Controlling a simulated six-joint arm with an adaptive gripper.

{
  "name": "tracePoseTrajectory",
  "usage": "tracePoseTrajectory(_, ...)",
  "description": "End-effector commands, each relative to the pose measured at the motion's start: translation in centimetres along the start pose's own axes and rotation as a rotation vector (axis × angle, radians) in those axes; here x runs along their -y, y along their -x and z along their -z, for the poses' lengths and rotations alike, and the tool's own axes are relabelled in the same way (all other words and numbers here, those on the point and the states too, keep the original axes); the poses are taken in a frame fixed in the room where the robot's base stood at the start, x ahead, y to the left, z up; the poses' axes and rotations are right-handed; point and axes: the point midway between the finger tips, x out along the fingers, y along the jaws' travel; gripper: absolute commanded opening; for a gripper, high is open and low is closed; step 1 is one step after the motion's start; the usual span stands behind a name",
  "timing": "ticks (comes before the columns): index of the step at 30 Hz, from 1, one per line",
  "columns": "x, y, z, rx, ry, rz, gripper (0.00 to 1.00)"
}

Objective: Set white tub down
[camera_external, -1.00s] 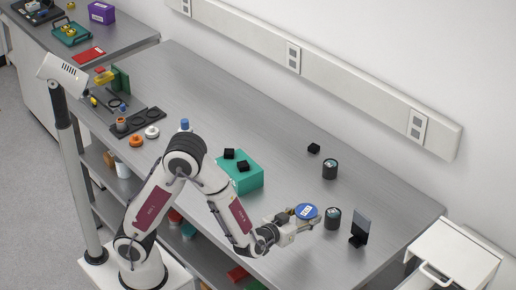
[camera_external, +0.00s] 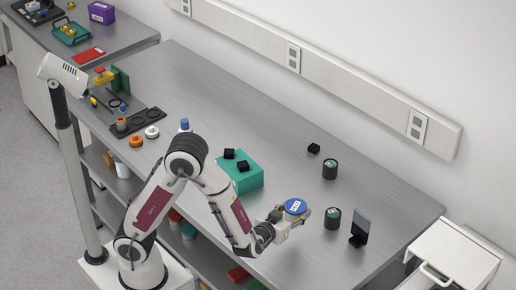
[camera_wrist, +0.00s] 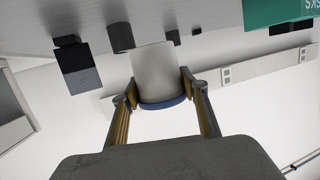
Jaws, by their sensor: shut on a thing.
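The white tub (camera_wrist: 155,72) has a blue lid, and its pale body shows between the two fingertips of my gripper (camera_wrist: 160,90) in the wrist view. In the external view the lid of the tub (camera_external: 295,206) faces up, with a white label on it. My gripper (camera_external: 293,216) is shut on the tub near the right part of the grey bench (camera_external: 250,125). The tub looks upright. Its base is hidden in the external view, so I cannot tell whether it touches the bench.
A dark round container (camera_external: 332,219) and a black upright plate on a stand (camera_external: 361,227) are to the tub's right. Another dark container (camera_external: 330,169) and a small black block (camera_external: 314,148) are farther back. A teal box (camera_external: 241,178) with black blocks is left.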

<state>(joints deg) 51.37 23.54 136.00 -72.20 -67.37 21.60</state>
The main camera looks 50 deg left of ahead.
Motion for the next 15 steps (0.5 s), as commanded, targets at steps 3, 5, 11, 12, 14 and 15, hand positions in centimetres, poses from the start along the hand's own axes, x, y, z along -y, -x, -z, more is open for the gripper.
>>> tracePoseTrajectory(3, 0.0, -0.1, -0.6, 0.000, -0.001, 0.000, 0.22)
tracePoseTrajectory(5, 0.0, -0.2, -0.9, 0.001, -0.003, 0.000, 0.22)
tracePoseTrajectory(11, -0.1, -0.6, -2.3, 0.000, -0.003, 0.000, 0.22)
tracePoseTrajectory(12, -0.1, -0.7, -2.6, 0.000, -0.002, 0.000, 0.22)
tracePoseTrajectory(14, -0.1, -0.8, -3.0, 0.000, -0.003, 0.001, 0.22)
tracePoseTrajectory(15, -0.1, -0.9, -3.3, 0.001, -0.002, 0.000, 0.22)
